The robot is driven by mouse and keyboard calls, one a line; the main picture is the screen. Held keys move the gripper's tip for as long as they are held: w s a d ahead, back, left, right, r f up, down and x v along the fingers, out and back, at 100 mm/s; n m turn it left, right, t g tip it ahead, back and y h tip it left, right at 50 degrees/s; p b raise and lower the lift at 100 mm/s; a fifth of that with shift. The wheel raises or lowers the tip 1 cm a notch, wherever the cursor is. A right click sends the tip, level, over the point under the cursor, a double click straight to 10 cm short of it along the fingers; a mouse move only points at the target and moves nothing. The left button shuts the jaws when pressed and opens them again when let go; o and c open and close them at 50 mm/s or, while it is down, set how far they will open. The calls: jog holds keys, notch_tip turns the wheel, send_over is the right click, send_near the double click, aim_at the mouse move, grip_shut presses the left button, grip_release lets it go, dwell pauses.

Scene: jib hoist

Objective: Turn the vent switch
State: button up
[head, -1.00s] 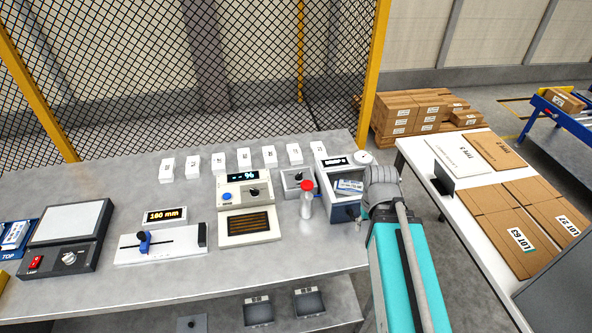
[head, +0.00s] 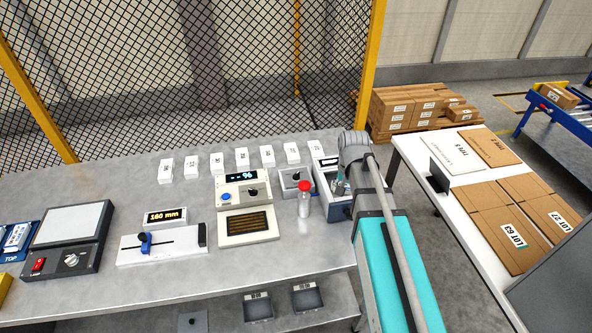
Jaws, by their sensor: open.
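No label that I can read marks a vent switch. A small grey box with a black knob (head: 296,178) stands on the bench. Another black knob (head: 252,192) is on the cream device with a percent display. My gripper (head: 341,187) is over the grey-blue open box (head: 340,213) to the right of the small grey box. My wrist hides part of that box and its contents. The gripper's fingers are small and partly hidden; they look open, and I see nothing held.
A slide gauge (head: 162,243) and a black lamp unit (head: 70,240) are further left. White label blocks line the back. A white table (head: 447,205) with cardboard stands right.

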aim_at(296, 174)
jog(key=w+a+r+m+p, duration=0.2)
jog(key=w+a, duration=0.5)
jog(key=a, duration=0.1)
jog(key=w+a+r+m+p, duration=0.2)
jog(key=w+a+r+m, duration=0.1)
jog(key=w+a, duration=0.5)
jog(key=shift+w, duration=0.2)
jog(key=shift+a+f, duration=0.1)
notch_tip(296, 174, down, 14)
jog(key=b, duration=1.3)
jog(key=shift+b, duration=0.3)
jog(key=shift+r, duration=0.2)
grip_shut()
